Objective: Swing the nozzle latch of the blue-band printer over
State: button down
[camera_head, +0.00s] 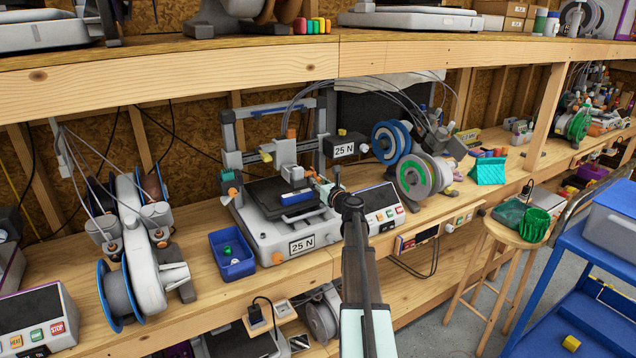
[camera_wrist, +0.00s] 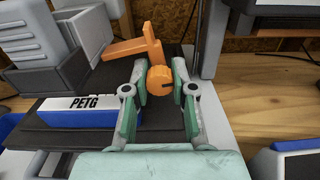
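The printer (camera_head: 262,228) with a "25 N" label stands on the bench in the head view. A blue and white block (camera_head: 296,198) on its dark bed reads "PETG" in the wrist view (camera_wrist: 92,112). The orange latch (camera_wrist: 128,48) has an arm reaching left and a round, slotted knob (camera_wrist: 160,80). My gripper (camera_head: 324,186) is at the printer's right side, beside the print head. In the wrist view my gripper (camera_wrist: 160,88) is open, its two green-grey fingers on either side of the knob, with narrow gaps showing. Whether either finger touches it is unclear.
A blue bin (camera_head: 232,262) stands left of the printer. A control box (camera_head: 380,206) and filament spools (camera_head: 418,178) are to its right. The gantry upright (camera_head: 232,150) rises close by. A wooden shelf (camera_head: 200,68) runs above. Bare bench lies around the blue bin.

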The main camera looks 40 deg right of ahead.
jog(key=shift+b, duration=0.3)
jog(key=n+b, duration=0.1)
jog(key=r+n+b, duration=0.1)
jog(key=n+b, duration=0.2)
jog(key=shift+d+r, duration=0.2)
jog(key=shift+r, duration=0.2)
jog(key=r+n+b, duration=0.1)
jog(key=n+b, duration=0.3)
jog(key=shift+a+r, duration=0.2)
jog(key=shift+r, duration=0.2)
jog(key=r+n+b, duration=0.1)
jog(key=a+n+b, duration=0.1)
jog(key=n+b, duration=0.1)
jog(key=shift+w+r+n, duration=0.1)
jog(key=shift+r+n, duration=0.2)
jog(key=shift+r, duration=0.05)
jog(key=shift+w+a+r+n+b, duration=0.1)
jog(key=shift+a+r+n+b, duration=0.15)
jog(key=shift+n+b, duration=0.45)
jog(key=shift+a+r+n+b, duration=0.2)
jog(key=shift+r+n+b, duration=0.1)
jog(key=shift+n+b, duration=0.4)
jog(key=shift+w+a+r+n+b, duration=0.1)
jog(key=shift+a+r+n+b, duration=0.15)
jog(key=shift+n+b, duration=0.45)
jog(key=shift+r, duration=0.1)
jog(key=c, duration=0.9)
grip_release()
jog(key=shift+s+a, duration=0.1)
jog(key=shift+s, duration=0.05)
